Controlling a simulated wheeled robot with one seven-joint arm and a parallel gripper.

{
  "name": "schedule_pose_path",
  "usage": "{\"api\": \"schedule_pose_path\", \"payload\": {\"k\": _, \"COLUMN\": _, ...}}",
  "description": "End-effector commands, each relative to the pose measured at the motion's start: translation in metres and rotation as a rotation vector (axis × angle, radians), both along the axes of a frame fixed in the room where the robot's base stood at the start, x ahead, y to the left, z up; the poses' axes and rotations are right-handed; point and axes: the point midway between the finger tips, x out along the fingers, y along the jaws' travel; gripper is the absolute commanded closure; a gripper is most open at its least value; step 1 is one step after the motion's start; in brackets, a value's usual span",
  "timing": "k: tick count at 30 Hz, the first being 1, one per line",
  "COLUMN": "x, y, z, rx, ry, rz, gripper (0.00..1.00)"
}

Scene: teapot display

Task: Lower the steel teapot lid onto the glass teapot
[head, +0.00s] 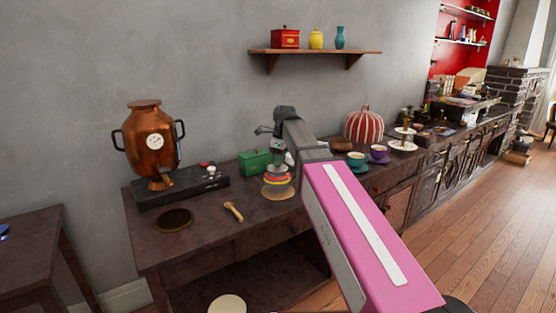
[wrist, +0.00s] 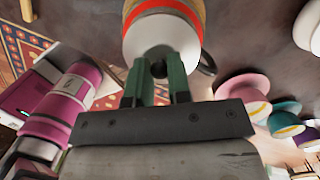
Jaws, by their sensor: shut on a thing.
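My gripper (head: 277,157) points down over a small pot with red, orange and yellow bands, which I take to be the glass teapot (head: 277,181), on the dark sideboard. In the wrist view, my gripper's green fingers (wrist: 157,86) are shut on a small dark knob. The knob belongs to a pale round top, which I take to be the steel lid (wrist: 162,38). The teapot's bands (wrist: 190,8) show beyond the lid, and a dark handle curves out at the right. I cannot tell whether the lid touches the teapot's rim.
A green box (head: 255,162) stands close at the left of the teapot. A wooden tool (head: 233,211) lies in front, and a copper urn (head: 152,143) stands farther left. Cups (head: 357,160) and a striped red-and-white pot (head: 363,125) stand at the right. A shelf (head: 315,52) hangs above.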

Motion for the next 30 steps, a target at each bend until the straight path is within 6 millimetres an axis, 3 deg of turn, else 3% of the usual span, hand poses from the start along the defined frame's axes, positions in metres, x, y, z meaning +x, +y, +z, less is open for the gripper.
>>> {"api": "schedule_pose_path", "payload": {"k": 29, "x": 0.0001, "y": 0.0000, "z": -0.0061, "rx": 0.000, "ry": 0.000, "rz": 0.000, "gripper": 1.00}}
{"api": "schedule_pose_path", "payload": {"k": 30, "x": 0.0001, "y": 0.0000, "z": -0.0060, "rx": 0.000, "ry": 0.000, "rz": 0.000, "gripper": 0.75}}
